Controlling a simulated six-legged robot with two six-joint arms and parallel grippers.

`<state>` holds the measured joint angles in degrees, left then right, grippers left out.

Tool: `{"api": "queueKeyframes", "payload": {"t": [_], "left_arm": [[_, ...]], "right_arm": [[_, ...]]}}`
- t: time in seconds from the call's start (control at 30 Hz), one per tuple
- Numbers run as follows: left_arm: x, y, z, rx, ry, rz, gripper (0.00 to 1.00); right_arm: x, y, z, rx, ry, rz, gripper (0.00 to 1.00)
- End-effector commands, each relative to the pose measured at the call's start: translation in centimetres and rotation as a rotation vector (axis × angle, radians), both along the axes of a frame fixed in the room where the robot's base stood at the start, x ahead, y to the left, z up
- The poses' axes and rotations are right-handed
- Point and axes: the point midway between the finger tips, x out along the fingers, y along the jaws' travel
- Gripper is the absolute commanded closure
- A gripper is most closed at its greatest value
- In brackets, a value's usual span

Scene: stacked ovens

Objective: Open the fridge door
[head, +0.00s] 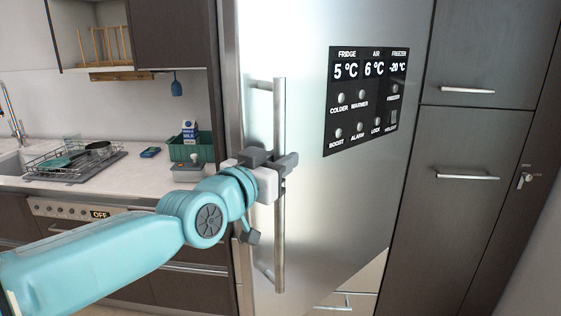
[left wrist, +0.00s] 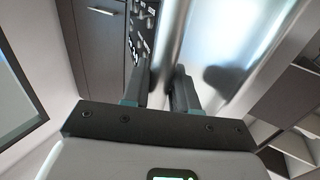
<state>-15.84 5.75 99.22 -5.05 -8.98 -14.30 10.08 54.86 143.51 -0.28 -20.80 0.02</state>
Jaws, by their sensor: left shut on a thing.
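The fridge door (head: 310,200) is a tall brushed-steel panel with a black display reading 5 °C, 6 °C and -20 °C. It looks shut in the head view. Its vertical bar handle (head: 280,115) is on the left side of the door. My left gripper (head: 283,164) is shut on the handle at about mid-height. In the left wrist view, the two dark fingers (left wrist: 163,92) sit either side of the handle bar (left wrist: 165,50), and the steel door (left wrist: 230,35) shows behind. My right gripper is in neither view.
Dark cabinets (head: 475,130) stand right of the fridge. A door with a key (head: 524,180) is at far right.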

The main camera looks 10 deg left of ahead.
Motion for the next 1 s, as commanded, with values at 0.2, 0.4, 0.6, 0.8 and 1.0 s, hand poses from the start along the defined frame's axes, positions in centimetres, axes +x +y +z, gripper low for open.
{"api": "queueKeyframes", "payload": {"t": [0.2, 0.4, 0.6, 0.8, 1.0], "left_arm": [[-0.1, -0.1, 0.1, -0.002, -0.004, 0.001, 0.54], [-0.2, -0.2, 0.1, -0.001, -0.003, 0.0, 0.54], [-1.6, 0.2, 0.1, -0.001, -0.004, 0.001, 0.54], [-6.2, 1.7, 0.1, -0.003, -0.005, 0.001, 0.54], [-11.2, 3.3, 0.1, -0.003, -0.005, 0.002, 0.54]], "right_arm": [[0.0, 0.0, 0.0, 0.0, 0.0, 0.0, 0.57], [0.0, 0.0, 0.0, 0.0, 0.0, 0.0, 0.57], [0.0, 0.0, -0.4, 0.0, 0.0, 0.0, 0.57], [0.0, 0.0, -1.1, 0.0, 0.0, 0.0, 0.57], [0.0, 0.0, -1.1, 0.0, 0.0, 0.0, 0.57]]}}
